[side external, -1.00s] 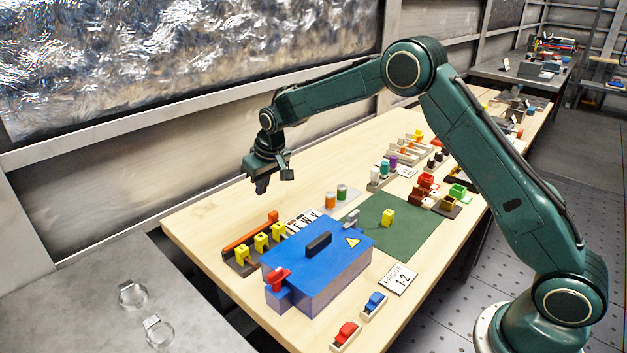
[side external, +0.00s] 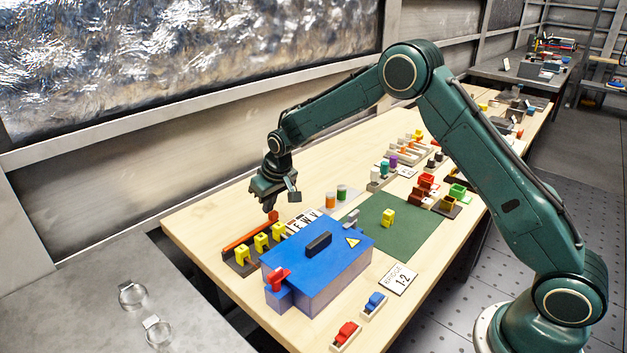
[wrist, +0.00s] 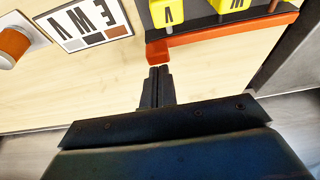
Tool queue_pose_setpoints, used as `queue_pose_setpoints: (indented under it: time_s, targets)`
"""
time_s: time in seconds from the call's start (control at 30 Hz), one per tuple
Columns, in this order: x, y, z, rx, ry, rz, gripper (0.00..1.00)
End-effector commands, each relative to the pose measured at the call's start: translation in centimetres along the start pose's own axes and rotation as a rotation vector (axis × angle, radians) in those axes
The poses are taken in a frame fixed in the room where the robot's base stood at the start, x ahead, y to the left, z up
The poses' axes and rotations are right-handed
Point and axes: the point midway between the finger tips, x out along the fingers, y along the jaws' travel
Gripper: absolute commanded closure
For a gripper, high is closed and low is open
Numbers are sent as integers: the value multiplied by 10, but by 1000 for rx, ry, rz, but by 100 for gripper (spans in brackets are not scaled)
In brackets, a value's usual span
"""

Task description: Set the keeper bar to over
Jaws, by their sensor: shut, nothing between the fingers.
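The keeper bar (side external: 248,232) is an orange-red bar along the back edge of a dark rack (side external: 238,266) that holds several yellow blocks (side external: 261,242). In the wrist view the bar (wrist: 235,33) runs beside the yellow blocks and ends in a raised end piece (wrist: 157,52). My gripper (side external: 270,208) is shut and empty, pointing down just above the bar's right end. In the wrist view its closed fingertips (wrist: 160,70) appear right beside that end piece; I cannot tell whether they touch.
A blue box (side external: 325,252) with a black handle and a red lever (side external: 277,279) stands in front of the rack. Bare table lies behind the bar.

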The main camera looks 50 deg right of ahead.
Motion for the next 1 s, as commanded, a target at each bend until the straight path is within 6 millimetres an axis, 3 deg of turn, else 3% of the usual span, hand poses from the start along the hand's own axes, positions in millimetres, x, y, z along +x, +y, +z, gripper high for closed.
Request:
queue_pose_setpoints:
  time_s: [0.53, 1.0]
  targets:
    - [-2, 0, 4, 0, 0, 0, 100]
    - [-8, 0, 25, 0, -3, 0, 100]
